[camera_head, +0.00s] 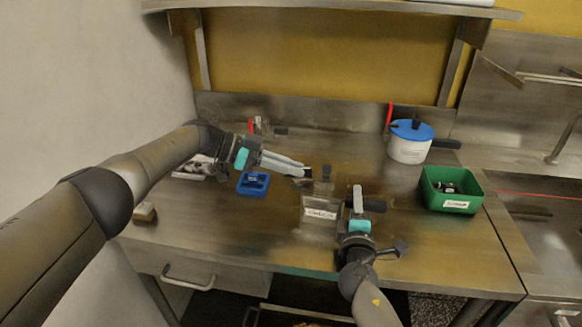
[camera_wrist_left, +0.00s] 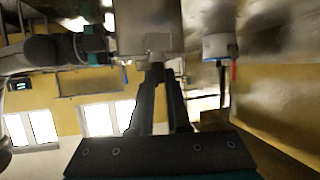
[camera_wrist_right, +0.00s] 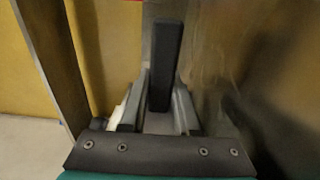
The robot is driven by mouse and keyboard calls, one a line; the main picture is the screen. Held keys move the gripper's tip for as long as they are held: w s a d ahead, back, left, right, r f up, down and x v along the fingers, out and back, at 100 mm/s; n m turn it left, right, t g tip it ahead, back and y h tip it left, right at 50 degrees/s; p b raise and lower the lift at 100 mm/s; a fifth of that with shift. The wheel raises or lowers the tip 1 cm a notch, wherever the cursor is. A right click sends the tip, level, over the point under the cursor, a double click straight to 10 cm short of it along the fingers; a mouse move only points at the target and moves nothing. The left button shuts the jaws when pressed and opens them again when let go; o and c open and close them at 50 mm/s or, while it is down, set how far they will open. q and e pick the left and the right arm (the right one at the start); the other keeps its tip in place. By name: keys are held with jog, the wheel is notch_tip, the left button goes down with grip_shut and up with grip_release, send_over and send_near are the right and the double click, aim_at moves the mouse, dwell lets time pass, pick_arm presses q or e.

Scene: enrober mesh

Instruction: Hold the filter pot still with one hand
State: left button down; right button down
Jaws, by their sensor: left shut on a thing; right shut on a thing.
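The filter pot, as I take it, is a boxy grey metal vessel (camera_head: 320,213) with a white label on its front, standing on the steel table. A black handle (camera_head: 373,205) sticks out on its right side. My right gripper (camera_head: 358,193) is shut on this handle, which also shows between the fingers in the right wrist view (camera_wrist_right: 166,65). My left gripper (camera_head: 306,171) reaches in from the left and is shut on a small part at the vessel's upper edge. In the left wrist view the metal wall (camera_wrist_left: 148,28) lies just beyond the fingertips; the gripped part is mostly hidden.
A green bin (camera_head: 452,190) with dark parts stands at the right. A white pot with a blue lid (camera_head: 411,140) stands at the back right. A blue tray (camera_head: 254,184) lies under my left arm. A small brown block (camera_head: 145,212) is at the left edge.

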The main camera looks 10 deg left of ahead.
pick_arm(q)
jog(key=shift+s, duration=0.1)
dwell(0.3)
jog(key=c, duration=0.9)
grip_release()
jog(key=shift+a, duration=0.1)
jog(key=v, duration=1.2)
